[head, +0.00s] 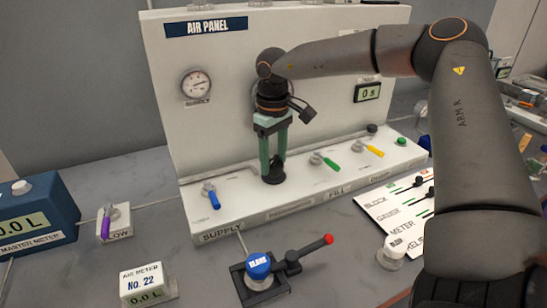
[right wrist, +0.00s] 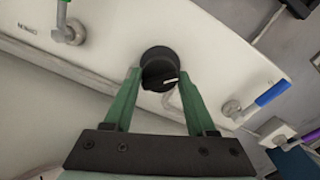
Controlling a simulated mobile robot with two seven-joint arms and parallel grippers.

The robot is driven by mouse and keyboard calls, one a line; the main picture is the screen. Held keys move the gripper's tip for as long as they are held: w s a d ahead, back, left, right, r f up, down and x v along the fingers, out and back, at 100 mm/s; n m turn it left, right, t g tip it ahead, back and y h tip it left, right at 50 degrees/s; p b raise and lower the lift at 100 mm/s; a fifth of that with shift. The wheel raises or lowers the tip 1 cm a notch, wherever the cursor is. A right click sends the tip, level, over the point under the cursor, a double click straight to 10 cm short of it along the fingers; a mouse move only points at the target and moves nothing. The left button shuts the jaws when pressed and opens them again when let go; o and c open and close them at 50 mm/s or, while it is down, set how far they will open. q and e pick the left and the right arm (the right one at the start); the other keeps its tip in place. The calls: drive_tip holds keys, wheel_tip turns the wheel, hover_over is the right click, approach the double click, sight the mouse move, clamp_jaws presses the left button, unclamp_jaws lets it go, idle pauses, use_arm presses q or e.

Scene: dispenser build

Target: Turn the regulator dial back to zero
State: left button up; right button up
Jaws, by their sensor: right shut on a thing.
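The regulator dial (head: 273,178) is a black round knob on the sloped white ledge of the air panel (head: 330,75). My right gripper (head: 271,163) points down from above, its two green fingers shut on the dial. In the right wrist view the dial (right wrist: 158,62) sits between the fingertips of the gripper (right wrist: 160,78), with a short white pointer mark on its face. The fingers and the arm hide part of the dial's surroundings, and its zero mark cannot be read. My left gripper is not in view.
A blue valve lever (head: 213,198) is left of the dial; green (head: 330,163) and yellow (head: 374,150) levers are right. A supply gauge (head: 197,84) is on the panel. In front stand a blue-capped clamp (head: 259,267) with a red-tipped handle and an air meter (head: 147,287).

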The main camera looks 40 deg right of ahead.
sight(274, 159)
idle(0.4)
drive_tip(key=o, duration=1.4)
drive_tip(key=shift+c, duration=0.2)
use_arm(q)
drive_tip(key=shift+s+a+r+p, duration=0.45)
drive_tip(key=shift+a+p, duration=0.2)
drive_tip(key=shift+p, duration=0.4)
use_arm(e)
wheel_tip(274, 159, up, 12)
drive_tip(key=shift+r, duration=0.25)
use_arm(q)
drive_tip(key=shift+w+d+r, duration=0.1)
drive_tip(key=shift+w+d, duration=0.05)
